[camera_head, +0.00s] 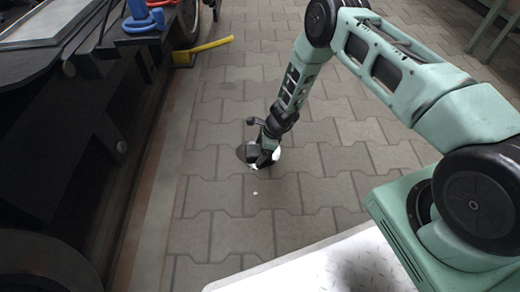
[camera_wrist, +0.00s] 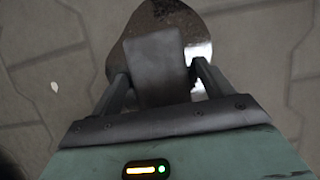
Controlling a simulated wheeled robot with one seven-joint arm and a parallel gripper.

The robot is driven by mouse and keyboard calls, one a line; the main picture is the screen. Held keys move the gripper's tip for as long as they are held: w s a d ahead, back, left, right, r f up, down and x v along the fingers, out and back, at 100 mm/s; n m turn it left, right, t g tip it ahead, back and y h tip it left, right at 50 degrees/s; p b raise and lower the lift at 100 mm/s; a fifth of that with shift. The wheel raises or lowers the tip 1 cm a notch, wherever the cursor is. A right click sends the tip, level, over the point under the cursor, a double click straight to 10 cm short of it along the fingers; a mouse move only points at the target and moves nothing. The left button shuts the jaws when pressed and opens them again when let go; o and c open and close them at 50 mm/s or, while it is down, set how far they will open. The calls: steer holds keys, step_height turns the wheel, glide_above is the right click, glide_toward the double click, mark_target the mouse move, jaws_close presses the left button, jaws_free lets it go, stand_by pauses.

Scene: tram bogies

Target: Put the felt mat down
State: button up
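A dark grey slab, which looks like the felt mat (camera_wrist: 155,62), sits between the two fingers of my gripper (camera_wrist: 160,80) in the wrist view. My gripper (camera_head: 265,150) is shut on it, low over the paved floor in the head view. The mat hides part of a dark, speckled round patch (camera_wrist: 168,16) beyond it, with a bright white area at its right. In the head view the dark patch (camera_head: 241,153) shows beside my gripper. I cannot tell whether the mat touches the floor.
A dark vehicle side (camera_head: 70,130) runs along the left. A small pale scrap (camera_head: 255,193) lies on the paving. The surrounding paving is mostly clear.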

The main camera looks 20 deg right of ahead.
steer(key=shift+r, duration=0.15)
steer(key=p+v, duration=0.7)
steer(key=v, duration=0.5)
step_height(320, 180, up, 11)
steer(key=n, duration=0.5)
glide_above(254, 156)
steer(key=s+a+r+n+g+y, duration=0.1)
steer(key=s+a+r+n, duration=0.3)
steer(key=r, duration=0.3)
steer(key=s+a+r+n+g, duration=0.1)
steer(key=s+a+r+n, duration=0.25)
steer(key=r, duration=0.35)
steer(key=s+a+r+n+h, duration=0.1)
steer(key=s+a+r+n, duration=0.1)
steer(key=s+r+n, duration=0.8)
steer(key=s+d+r+n+h, duration=0.2)
steer(key=s+d+n, duration=0.1)
steer(key=s, duration=0.4)
steer(key=s+d+r+n+h, duration=0.1)
steer(key=s+d+r+n, duration=0.1)
steer(key=s, duration=0.5)
steer(key=shift+d+r+n+t+h, duration=0.3)
steer(key=shift+d+r+n+h, duration=0.1)
steer(key=shift+n, duration=0.45)
